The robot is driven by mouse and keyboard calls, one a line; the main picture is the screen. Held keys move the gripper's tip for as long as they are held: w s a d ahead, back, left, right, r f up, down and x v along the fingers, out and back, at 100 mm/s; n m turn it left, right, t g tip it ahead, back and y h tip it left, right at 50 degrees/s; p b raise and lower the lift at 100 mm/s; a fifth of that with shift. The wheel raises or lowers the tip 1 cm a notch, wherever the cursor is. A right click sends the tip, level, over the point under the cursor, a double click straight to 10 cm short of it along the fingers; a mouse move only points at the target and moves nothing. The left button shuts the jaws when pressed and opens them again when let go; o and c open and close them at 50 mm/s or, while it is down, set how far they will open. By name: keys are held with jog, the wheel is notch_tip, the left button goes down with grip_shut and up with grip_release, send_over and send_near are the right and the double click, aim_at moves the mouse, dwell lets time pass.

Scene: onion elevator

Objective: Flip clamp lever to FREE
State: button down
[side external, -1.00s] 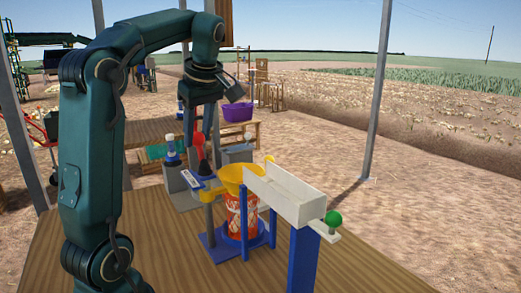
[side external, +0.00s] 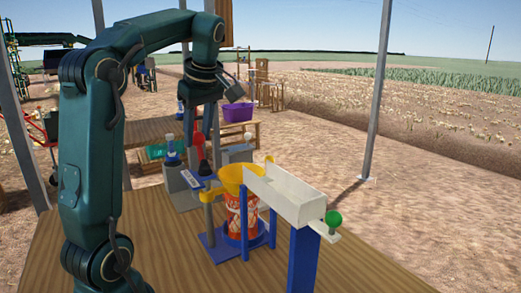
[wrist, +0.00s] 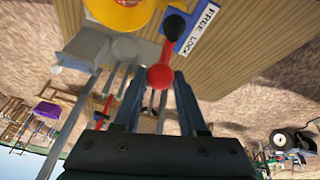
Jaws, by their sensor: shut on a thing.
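The clamp lever's red knob (wrist: 160,77) sits between the fingertips of my gripper (wrist: 157,84) in the wrist view. The red lever arm runs up the picture to a black pivot (wrist: 174,27). Beside it is the label plate (wrist: 200,28), reading FREE and LOCK. The knob lies toward the LOCK end. In the side view my gripper (side external: 207,128) points down at the red knob (side external: 198,139), and the label plate (side external: 190,178) is below. The fingers partly hide the lever there.
A yellow funnel (side external: 231,180) stands above an orange net bag (side external: 239,216) on a blue stand, right of the lever. A white chute (side external: 287,193) with a green knob (side external: 333,218) is further right. A grey block (side external: 181,190) stands close behind. The wooden table's front is clear.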

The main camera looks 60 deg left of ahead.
aim_at(200, 144)
jog(key=shift+d, duration=0.1)
jog(key=shift+d+r+y, duration=0.15)
jog(key=shift+d+y, duration=0.65)
jog(key=shift+y, duration=0.2)
jog(key=d+y, duration=0.2)
jog(key=shift+y, duration=0.3)
jog(key=shift+d+f+y, duration=0.2)
jog(key=shift+d+y, duration=0.7)
jog(key=shift+y, duration=0.3)
jog(key=shift+d+f+y, duration=0.25)
jog(key=shift+d+y, duration=0.25)
jog(key=shift+y, duration=0.25)
jog(key=shift+d+f+y, duration=0.25)
jog(key=shift+d+y, duration=0.25)
jog(key=shift+y, duration=0.25)
jog(key=shift+c, duration=2.3)
grip_release()
